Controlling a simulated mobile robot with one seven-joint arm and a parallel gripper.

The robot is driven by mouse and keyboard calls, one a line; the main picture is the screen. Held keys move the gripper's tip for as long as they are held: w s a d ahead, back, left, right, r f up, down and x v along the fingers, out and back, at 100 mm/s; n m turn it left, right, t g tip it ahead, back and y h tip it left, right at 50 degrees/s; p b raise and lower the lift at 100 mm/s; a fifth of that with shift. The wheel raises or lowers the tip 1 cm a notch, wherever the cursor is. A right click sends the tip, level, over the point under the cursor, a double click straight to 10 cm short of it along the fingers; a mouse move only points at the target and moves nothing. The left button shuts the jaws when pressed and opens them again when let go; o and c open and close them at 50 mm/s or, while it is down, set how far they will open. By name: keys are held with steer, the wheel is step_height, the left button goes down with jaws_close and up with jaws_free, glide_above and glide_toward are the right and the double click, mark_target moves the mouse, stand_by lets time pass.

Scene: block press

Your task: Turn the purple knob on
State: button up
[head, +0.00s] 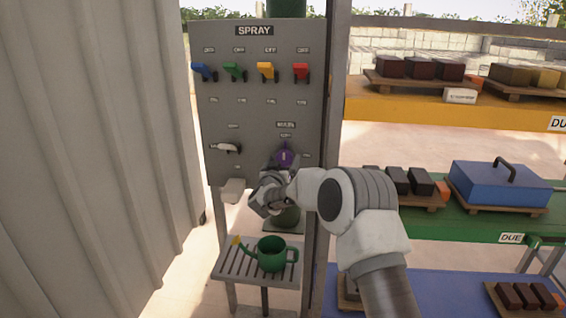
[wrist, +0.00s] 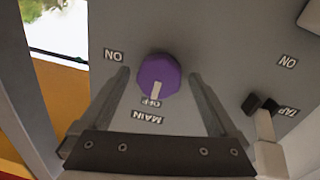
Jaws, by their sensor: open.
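The purple knob (head: 284,158) is on the lower right of the grey SPRAY panel in the head view, partly hidden behind my gripper (head: 268,192). In the wrist view, which shows the panel upside down, the purple knob (wrist: 158,72) has a pale pointer mark toward its OFF label, above the word MAIN. An ON label (wrist: 117,55) is off to its left there. My gripper (wrist: 159,75) is open and empty, with one finger on each side of the knob. Gaps show between fingers and knob; I cannot tell their exact depth.
A white TAP lever (head: 226,148) is left of the knob. A green watering can (head: 271,254) stands on a slatted stand (head: 228,268) below. Shelves with blocks (head: 455,208) are at the right.

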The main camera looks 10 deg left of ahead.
steer(key=c, duration=1.4)
steer(key=shift+o, duration=0.2)
steer(key=shift+m, duration=0.3)
steer(key=m+b, duration=0.2)
steer(key=m, duration=0.1)
steer(key=shift+m, duration=0.4)
steer(key=m+b, duration=0.3)
steer(key=m, duration=0.1)
steer(key=shift+d+g, duration=0.1)
steer(key=shift+g, duration=0.2)
steer(key=m+b, duration=0.3)
steer(key=m, duration=0.2)
steer(key=shift+d+y+b, duration=0.1)
steer(key=shift+y+b, duration=0.3)
steer(key=shift+r+m+b, duration=0.1)
steer(key=shift+m+b, duration=1.2)
steer(key=shift+m, duration=0.6)
